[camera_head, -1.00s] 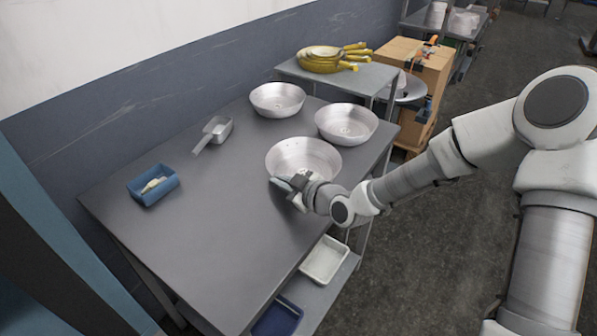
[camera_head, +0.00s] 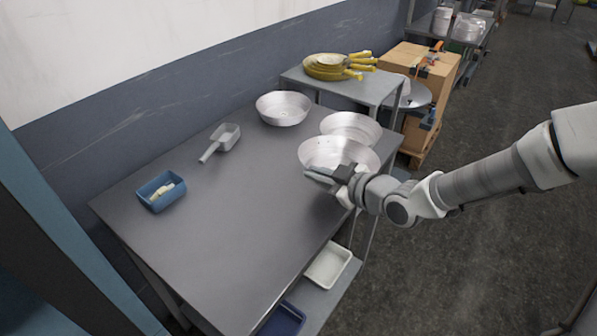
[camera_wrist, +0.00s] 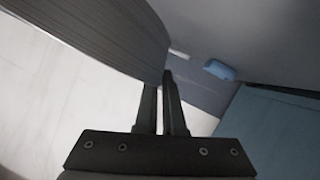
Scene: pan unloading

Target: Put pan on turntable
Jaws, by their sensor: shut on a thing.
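My gripper (camera_head: 322,175) is shut on the near rim of a round silver pan (camera_head: 338,150) above the table's right part. The held pan overlaps the right-hand silver pan (camera_head: 352,123) in the head view, and appears lifted. A third silver pan (camera_head: 284,107) stands at the table's back edge. In the wrist view, the gripper fingers (camera_wrist: 166,98) are close together beside the grey ridged pan wall (camera_wrist: 95,35). A round silver disc (camera_head: 416,96) by the cardboard boxes may be the turntable; it is partly hidden.
The grey table (camera_head: 225,235) has a wide clear area at front and left. On it are a blue tray (camera_head: 160,196) and a grey scoop (camera_head: 223,139). Yellow-handled pans (camera_head: 330,70) sit on a small side table (camera_head: 375,85). Cardboard boxes (camera_head: 437,65) stand behind.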

